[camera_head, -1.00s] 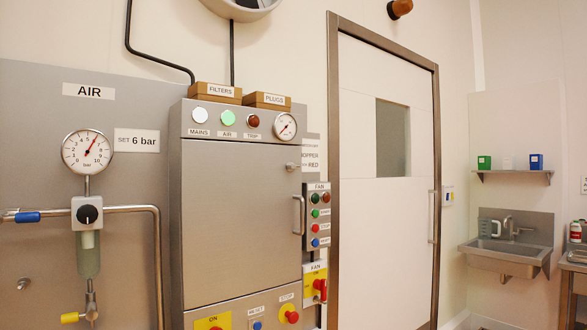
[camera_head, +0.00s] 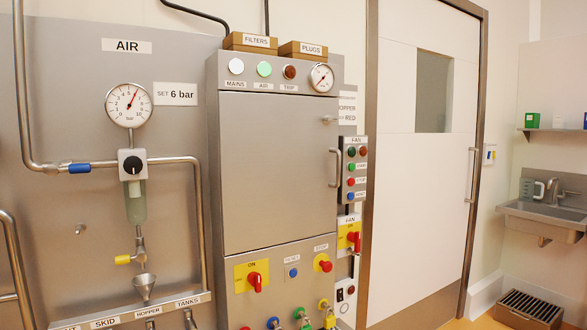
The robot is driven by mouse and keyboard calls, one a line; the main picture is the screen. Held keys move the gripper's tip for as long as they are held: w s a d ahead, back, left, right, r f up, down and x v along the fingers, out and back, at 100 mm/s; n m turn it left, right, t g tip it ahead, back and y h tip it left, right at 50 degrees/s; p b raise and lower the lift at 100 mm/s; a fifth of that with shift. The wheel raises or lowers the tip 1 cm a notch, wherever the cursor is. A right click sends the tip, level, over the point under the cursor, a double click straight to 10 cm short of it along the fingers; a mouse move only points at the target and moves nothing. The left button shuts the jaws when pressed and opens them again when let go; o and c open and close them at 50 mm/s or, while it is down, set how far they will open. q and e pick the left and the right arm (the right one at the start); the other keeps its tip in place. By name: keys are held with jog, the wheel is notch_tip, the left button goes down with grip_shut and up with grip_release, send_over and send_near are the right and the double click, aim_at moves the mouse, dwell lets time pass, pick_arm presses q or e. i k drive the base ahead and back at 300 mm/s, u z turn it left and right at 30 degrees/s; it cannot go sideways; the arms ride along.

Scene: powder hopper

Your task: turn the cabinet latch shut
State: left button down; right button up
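The cabinet (camera_head: 278,170) is a grey metal box with a closed-looking door. Its latch (camera_head: 329,119) is a small metal knob or tab at the upper right of the door, above the vertical door handle (camera_head: 335,167). The latch is too small to tell which way it is turned. Neither of my grippers shows in the head view.
A gauge and valve pipework (camera_head: 135,165) stand left of the cabinet. A fan button box (camera_head: 353,175) and a red-yellow fan switch (camera_head: 349,236) sit close on its right. A yellow ON switch (camera_head: 252,276) is below the door. A white door (camera_head: 420,170) is further right.

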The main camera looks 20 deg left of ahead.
aim_at(328, 119)
jog(key=u, duration=0.3)
jog(key=i, duration=1.1)
jog(key=u, duration=0.5)
